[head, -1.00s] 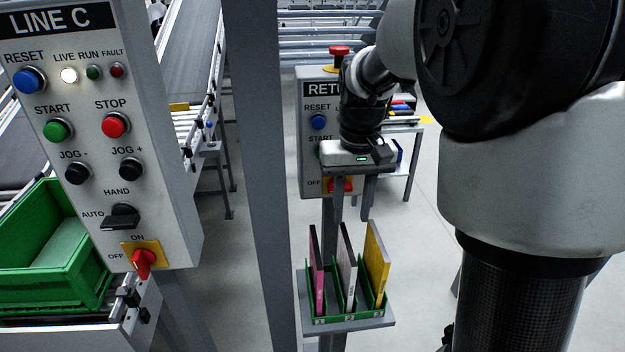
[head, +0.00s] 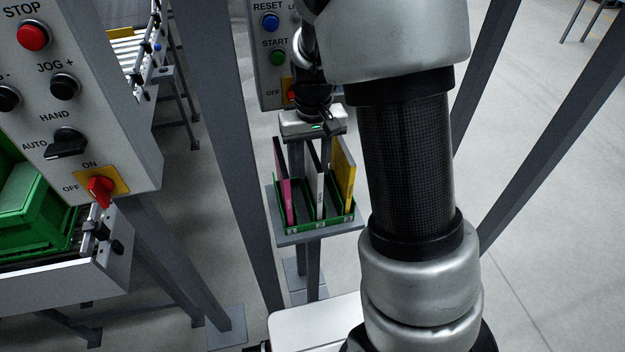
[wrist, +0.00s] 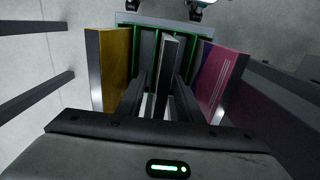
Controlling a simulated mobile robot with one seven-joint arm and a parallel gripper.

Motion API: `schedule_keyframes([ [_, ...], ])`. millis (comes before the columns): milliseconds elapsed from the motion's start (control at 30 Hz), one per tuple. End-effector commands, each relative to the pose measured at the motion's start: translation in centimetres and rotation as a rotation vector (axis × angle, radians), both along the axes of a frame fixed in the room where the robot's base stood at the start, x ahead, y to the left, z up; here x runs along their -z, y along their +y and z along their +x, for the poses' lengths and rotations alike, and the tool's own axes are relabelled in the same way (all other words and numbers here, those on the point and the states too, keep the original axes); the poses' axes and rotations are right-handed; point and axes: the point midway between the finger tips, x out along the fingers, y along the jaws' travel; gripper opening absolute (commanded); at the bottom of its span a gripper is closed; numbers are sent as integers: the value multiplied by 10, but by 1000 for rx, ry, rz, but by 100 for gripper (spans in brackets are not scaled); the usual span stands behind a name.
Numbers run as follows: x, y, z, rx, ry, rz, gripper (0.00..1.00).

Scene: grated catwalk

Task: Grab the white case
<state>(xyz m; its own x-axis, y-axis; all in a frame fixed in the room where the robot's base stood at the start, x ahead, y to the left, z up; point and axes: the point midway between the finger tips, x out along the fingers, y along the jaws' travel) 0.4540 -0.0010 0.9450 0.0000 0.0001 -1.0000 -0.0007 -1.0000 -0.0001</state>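The white case (head: 319,198) stands upright in the middle slot of a small green rack (head: 290,231), between a pink case (head: 284,185) and a yellow case (head: 344,175). My gripper (head: 311,166) is lowered over it from above, pointing down. In the wrist view, the two fingers (wrist: 160,95) are on either side of the white case (wrist: 170,50), with some gap still showing, so the gripper looks open. The yellow case (wrist: 115,62) is on the left there and the pink case (wrist: 218,80) on the right.
The rack sits on a small grey shelf (head: 275,240) on a post. A grey upright (head: 215,120) stands to its left, near a control panel (head: 110,130) and a green crate (head: 35,215). Another panel (head: 268,60) is behind my gripper.

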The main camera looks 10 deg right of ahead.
Motion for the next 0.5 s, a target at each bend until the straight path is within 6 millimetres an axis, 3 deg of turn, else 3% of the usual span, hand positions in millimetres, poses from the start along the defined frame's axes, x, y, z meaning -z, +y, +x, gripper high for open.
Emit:
schedule_keyframes([
  [33, 11, 1, -1, 0, 4, -1, 33],
  [200, 29, 1, 0, 0, 1, -1, 33],
  [467, 32, 0, 0, 0, -1, -1, 33],
  [500, 32, 0, 0, 0, -1, -1, 28],
])
